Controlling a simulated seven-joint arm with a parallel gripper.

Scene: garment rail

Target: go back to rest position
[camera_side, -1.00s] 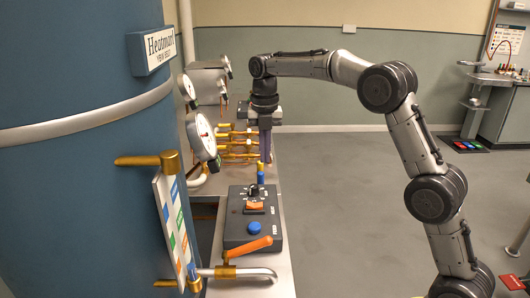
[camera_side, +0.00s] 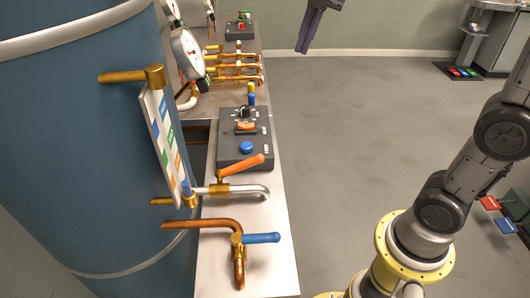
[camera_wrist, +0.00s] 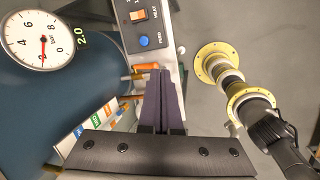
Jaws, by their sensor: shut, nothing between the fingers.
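My gripper (camera_side: 304,48) hangs at the top edge of the side view, with its two dark fingers pointing down and closed together. It is empty and is up and to the right of the metal bench, above the open floor. In the wrist view my gripper (camera_wrist: 161,74) also shows its fingers side by side with nothing between them. The upper part of the arm above the gripper is cut off by the side view's top edge.
A large blue tank (camera_side: 80,150) fills the left. The bench (camera_side: 262,205) carries a control box (camera_side: 262,150), an orange-handled valve (camera_side: 240,168), a blue-handled valve (camera_side: 262,238) and copper pipes (camera_side: 235,70).

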